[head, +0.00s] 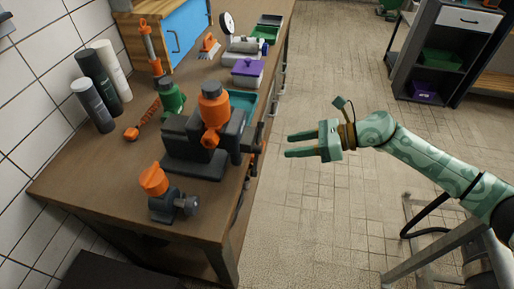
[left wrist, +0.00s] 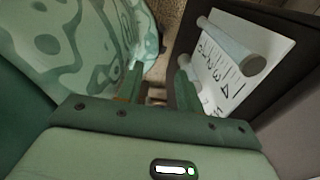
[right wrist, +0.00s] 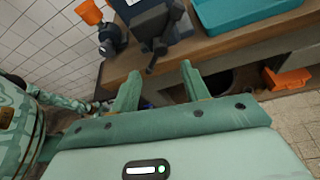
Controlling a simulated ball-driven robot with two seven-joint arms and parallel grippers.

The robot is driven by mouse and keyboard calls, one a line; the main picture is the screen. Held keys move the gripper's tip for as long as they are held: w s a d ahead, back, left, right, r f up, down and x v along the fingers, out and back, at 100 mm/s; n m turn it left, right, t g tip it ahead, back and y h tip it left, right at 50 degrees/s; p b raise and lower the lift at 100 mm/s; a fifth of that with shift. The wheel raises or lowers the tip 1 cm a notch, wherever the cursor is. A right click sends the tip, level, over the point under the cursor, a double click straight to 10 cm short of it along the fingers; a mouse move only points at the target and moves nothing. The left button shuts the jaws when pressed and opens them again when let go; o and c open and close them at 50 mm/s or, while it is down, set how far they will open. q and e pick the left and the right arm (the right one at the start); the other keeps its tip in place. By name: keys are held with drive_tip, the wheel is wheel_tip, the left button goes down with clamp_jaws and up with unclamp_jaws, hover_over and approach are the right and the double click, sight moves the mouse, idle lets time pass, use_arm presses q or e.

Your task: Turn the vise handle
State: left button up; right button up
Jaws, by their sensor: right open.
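The dark grey vise (head: 190,165) stands on the wooden workbench near its right edge, with an orange-topped valve body (head: 213,108) at its jaws. Its handle (head: 256,134) is at the vise's right side, by the bench edge, and partly hard to make out. In the right wrist view the vise handle (right wrist: 151,66) hangs in front of the bench edge, just beyond my fingertips. My right gripper (head: 308,145) is open and empty, right of the handle and apart from it, fingers pointing left. My left gripper (left wrist: 159,75) is open and empty, outside the head view.
A smaller orange-capped valve (head: 154,180) stands at the bench's near end.

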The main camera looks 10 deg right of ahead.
sight(259, 148)
drive_tip(key=x, duration=1)
drive_tip(key=shift+w+a, duration=0.15)
